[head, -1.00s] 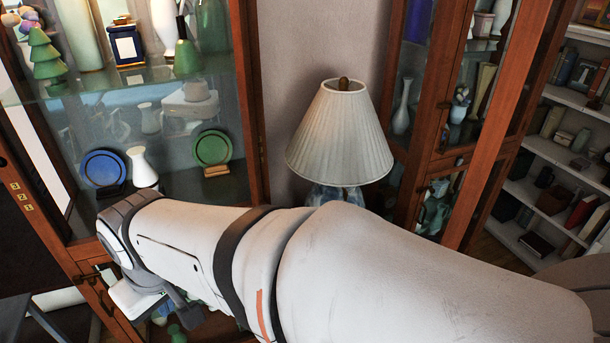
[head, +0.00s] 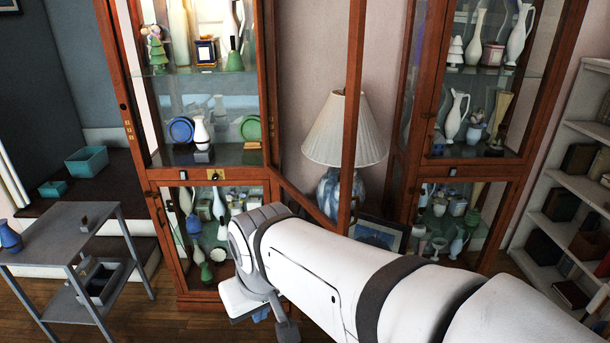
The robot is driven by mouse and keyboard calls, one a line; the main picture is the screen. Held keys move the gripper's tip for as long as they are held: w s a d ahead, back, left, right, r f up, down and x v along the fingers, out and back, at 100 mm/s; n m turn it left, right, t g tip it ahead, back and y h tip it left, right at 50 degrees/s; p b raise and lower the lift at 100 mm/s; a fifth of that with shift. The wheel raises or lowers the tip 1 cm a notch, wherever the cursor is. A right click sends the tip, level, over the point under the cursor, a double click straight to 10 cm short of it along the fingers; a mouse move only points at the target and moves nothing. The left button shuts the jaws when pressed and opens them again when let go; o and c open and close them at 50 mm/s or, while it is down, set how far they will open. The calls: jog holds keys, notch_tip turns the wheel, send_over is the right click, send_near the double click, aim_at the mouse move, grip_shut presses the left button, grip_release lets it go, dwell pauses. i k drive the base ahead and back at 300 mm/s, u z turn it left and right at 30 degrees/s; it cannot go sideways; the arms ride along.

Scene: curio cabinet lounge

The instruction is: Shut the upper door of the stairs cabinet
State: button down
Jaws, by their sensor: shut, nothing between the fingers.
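The stairs cabinet (head: 131,100) is the tall brown wood and glass case at left. Its upper door (head: 352,110) stands wide open, swung out from the right side toward me; the free edge rises in front of the lamp. The upper shelves are uncovered. The lower door (head: 183,235) appears closed, with part of it behind my arm. My white arm reaches in from the lower right, in front of the cabinet's lower part. My gripper (head: 286,326) hangs at its end, low in the picture, shut and empty, apart from the upper door. Its tips are hard to make out.
A lamp (head: 345,130) stands between the cabinets, behind the open door. A second glass cabinet (head: 522,165) and a white bookshelf (head: 590,125) are at right. A grey side table (head: 50,245) with a blue vase (head: 9,236) stands at left. Some wooden floor at lower left is clear.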

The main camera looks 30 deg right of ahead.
aim_at(357, 11)
jog(key=u, duration=0.2)
jog(key=k, duration=0.35)
jog(key=z, duration=1.15)
jog(key=i, duration=0.95)
